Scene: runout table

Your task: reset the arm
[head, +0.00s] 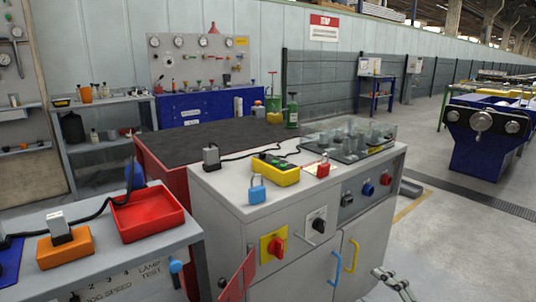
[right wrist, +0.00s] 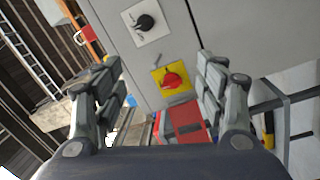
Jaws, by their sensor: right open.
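My right gripper (head: 393,280) is at the bottom right of the head view, in front of the grey cabinet (head: 253,218) and apart from it. In the right wrist view its two fingers (right wrist: 157,72) are spread with nothing between them. Beyond them is a red rotary handle on a yellow plate (right wrist: 171,81), with a black selector on a white plate (right wrist: 146,22) above it. The same red handle (head: 276,246) and black selector (head: 317,224) show on the cabinet front in the head view. My left gripper is not in view.
A blue padlock (head: 257,190), a yellow control box (head: 275,171) and a clear-covered panel (head: 350,141) are on the cabinet top. A red flap (head: 240,276) sticks out at its lower left. A side bench holds a red tray (head: 147,213).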

